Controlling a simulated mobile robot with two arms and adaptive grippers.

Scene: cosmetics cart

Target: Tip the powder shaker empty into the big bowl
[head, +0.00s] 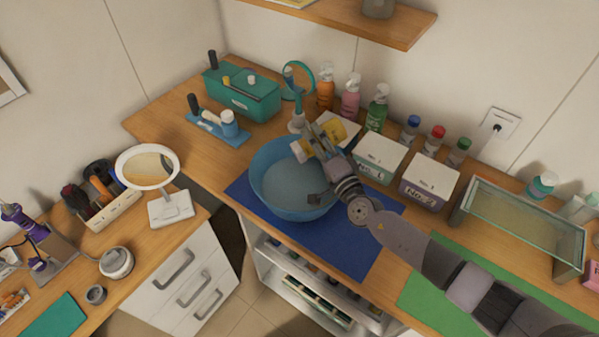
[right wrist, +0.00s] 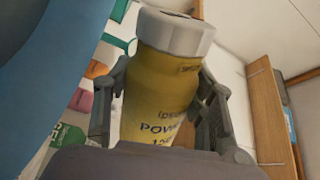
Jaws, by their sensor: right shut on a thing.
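The big blue bowl (head: 262,190) stands on a dark blue mat (head: 352,252) on the counter. Its inside looks grey-blue; I cannot make out any powder. My right gripper (head: 316,150) is over the right part of the bowl. It is shut on the yellow powder shaker (right wrist: 160,95), around its body. The white cap (right wrist: 174,32) shows at the top of the right wrist view. The shaker seems to lie roughly on its side, its cap end to the left in the head view. My gripper partly hides it there. The bowl's blue side fills the left of the right wrist view. My left gripper is not in view.
Spray bottles (head: 350,95) and two lidded boxes (head: 380,158) stand behind and right of the bowl. A teal box (head: 243,97) and a blue holder (head: 218,130) stand left. A round mirror (head: 148,167) stands on the left cabinet.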

